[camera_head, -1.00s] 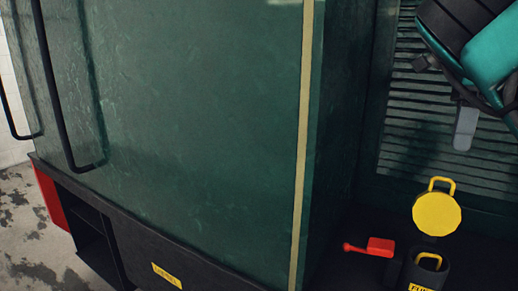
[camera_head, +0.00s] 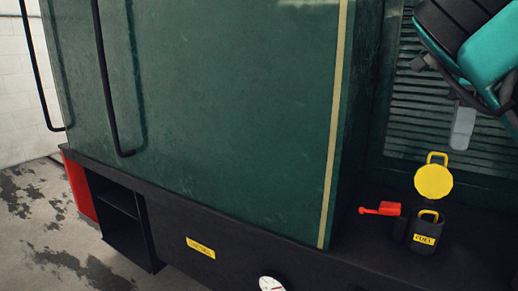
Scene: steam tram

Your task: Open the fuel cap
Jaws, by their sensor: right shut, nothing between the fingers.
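The yellow round fuel cap (camera_head: 433,182) with a loop handle stands tilted up above the black fuel filler (camera_head: 425,238), which has a yellow FUEL label. Another yellow loop (camera_head: 429,216) shows at the mouth of the filler. My right gripper (camera_head: 462,133) hangs above the cap at the upper right, shut and empty, apart from the cap. My left gripper is not in view.
A red lever (camera_head: 380,209) sticks out just left of the filler. The green tram body (camera_head: 220,110) with black handrails (camera_head: 105,80) fills the left and middle. A louvred panel (camera_head: 420,110) stands behind my right arm. A white gauge (camera_head: 270,284) shows at the bottom edge.

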